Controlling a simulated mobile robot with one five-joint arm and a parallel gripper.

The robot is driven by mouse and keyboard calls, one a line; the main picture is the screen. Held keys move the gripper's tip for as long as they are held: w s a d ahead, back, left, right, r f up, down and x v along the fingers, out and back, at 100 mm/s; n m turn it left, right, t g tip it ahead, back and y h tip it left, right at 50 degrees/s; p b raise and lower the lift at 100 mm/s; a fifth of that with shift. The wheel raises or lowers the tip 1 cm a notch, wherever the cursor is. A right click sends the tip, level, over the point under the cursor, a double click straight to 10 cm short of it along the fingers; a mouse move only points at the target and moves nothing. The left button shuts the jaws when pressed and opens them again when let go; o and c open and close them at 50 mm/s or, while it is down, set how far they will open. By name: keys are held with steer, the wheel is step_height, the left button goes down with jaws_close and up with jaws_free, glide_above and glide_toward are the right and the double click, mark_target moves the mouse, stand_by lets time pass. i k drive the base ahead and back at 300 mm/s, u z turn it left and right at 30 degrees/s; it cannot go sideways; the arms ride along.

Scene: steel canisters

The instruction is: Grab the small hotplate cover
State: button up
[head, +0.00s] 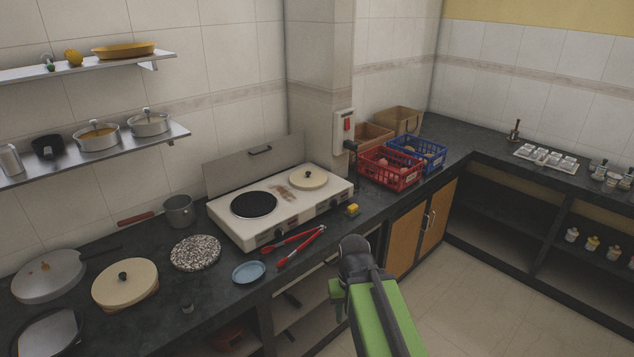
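The small hotplate cover (309,178) is a cream disc with a black knob. It lies on the right side of the white two-plate stove (283,213), over the spot where the right plate would be. A larger cream cover (125,284) with a black knob lies on the counter at the left. My green and black arm reaches up from the bottom edge, in front of the counter and well short of the stove. I cannot make out my gripper's fingers; no part of them shows.
Red tongs (294,246), a blue plate (249,272) and a yellow sponge (352,209) lie in front of the stove. Red (390,171) and blue (418,152) crates stand to its right. A pillar with a switch box (345,130) rises behind. The floor at right is clear.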

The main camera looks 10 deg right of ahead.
mark_target(303, 180)
steer(key=u, duration=0.15)
steer(key=i, duration=0.9)
steer(key=z, duration=0.1)
